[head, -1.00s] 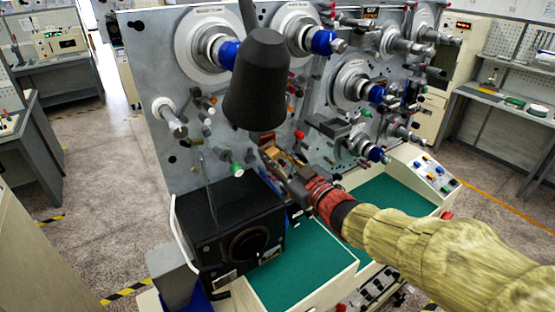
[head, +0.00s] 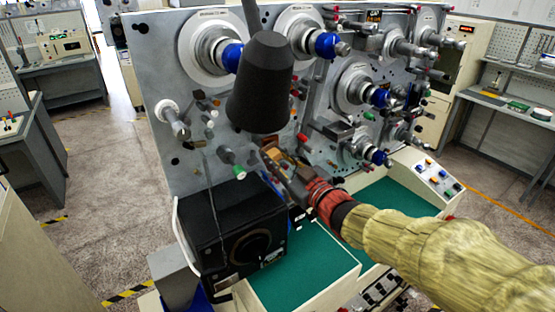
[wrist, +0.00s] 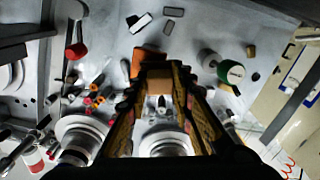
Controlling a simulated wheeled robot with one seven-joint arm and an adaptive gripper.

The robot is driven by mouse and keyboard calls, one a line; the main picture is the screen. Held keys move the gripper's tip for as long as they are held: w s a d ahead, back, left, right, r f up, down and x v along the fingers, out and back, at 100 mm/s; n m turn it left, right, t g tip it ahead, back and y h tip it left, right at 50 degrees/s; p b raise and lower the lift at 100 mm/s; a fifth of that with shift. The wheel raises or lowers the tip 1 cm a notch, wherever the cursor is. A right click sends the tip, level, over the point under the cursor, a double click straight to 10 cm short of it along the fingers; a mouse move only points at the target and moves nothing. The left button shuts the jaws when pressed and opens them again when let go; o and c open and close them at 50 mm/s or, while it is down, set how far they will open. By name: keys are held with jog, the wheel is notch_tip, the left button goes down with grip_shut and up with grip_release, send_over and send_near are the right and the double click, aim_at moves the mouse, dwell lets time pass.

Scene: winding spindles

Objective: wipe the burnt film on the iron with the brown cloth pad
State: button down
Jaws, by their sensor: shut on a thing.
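My gripper (head: 284,165) is in front of the grey machine panel, left of centre, pointing up and left. A tan block-like part (wrist: 158,84) shows between the fingers in that view. The pad is small in the head view, partly covered by the fingers. I cannot pick out the iron or its burnt film for certain in either view, nor tell whether the pad touches anything.
A black lamp shade (head: 260,85) hangs close to the gripper's upper left. A black box with a dial (head: 232,238) stands below left. Spindles with blue collars (head: 325,44) stick out of the panel. A green mat (head: 300,268) lies below.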

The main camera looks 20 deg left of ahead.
jog(key=shift+w+a, duration=0.35)
jog(key=shift+a, duration=0.1)
jog(key=w+d, duration=0.2)
jog(key=w, duration=0.1)
jog(key=shift+d, duration=0.3)
dwell(0.4)
jog(key=shift+s+a+r+b, duration=0.1)
jog(key=shift+s+a+b, duration=0.6)
jog(key=shift+s+a, duration=0.75)
jog(key=shift+d, duration=0.15)
jog(key=shift+v, duration=2.85)
